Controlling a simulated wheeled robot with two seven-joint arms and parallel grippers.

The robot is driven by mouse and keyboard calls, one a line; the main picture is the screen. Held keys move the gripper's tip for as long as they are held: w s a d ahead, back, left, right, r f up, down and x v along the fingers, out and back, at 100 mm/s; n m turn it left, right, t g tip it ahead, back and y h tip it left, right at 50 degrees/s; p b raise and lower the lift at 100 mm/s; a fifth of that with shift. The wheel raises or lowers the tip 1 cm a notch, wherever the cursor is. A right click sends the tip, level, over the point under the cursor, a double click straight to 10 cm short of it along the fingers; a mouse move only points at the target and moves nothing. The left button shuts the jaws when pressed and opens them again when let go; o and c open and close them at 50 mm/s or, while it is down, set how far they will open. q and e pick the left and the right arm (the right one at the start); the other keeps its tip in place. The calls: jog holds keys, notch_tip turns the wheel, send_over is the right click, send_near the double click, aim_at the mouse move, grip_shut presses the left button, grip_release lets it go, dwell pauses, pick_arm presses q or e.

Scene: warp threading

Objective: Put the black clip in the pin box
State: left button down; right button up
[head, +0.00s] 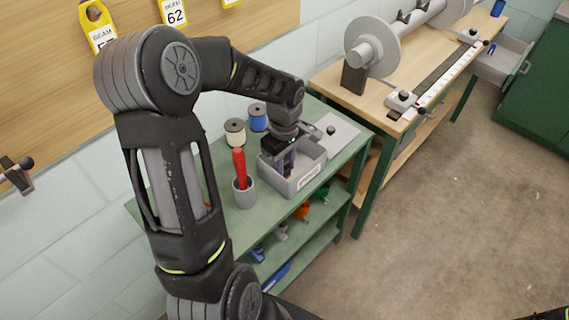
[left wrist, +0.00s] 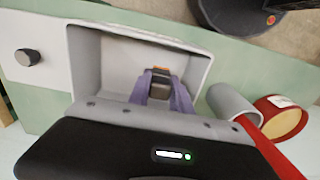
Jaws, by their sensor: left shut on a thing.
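The pin box (head: 312,182) is a light grey open box with a label on its front, on the green shelf unit. My left gripper (head: 289,165) points down into the pin box. In the left wrist view my left gripper (left wrist: 160,88) has purple fingers shut on a small dark thing, which looks like the black clip (left wrist: 159,73), inside the walls of the pin box (left wrist: 86,62). I cannot tell whether the clip touches the box floor. The clip is hidden in the head view.
A grey cup (head: 244,196) with a red-handled tool (head: 239,166) stands left of the box. A cream spool (head: 235,132) and a blue spool (head: 258,118) stand behind. A pale plate with a black knob (head: 331,130) lies right of the box. A wooden bench (head: 390,112) stands beyond.

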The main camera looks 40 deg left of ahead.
pick_arm(q)
jog(key=shift+f, duration=0.1)
jog(key=shift+f+b, duration=0.15)
jog(key=shift+b, duration=0.15)
jog(key=c, duration=1.5)
grip_release()
jog(key=shift+o, duration=0.2)
jog(key=shift+r, duration=0.2)
notch_tip(320, 180, up, 12)
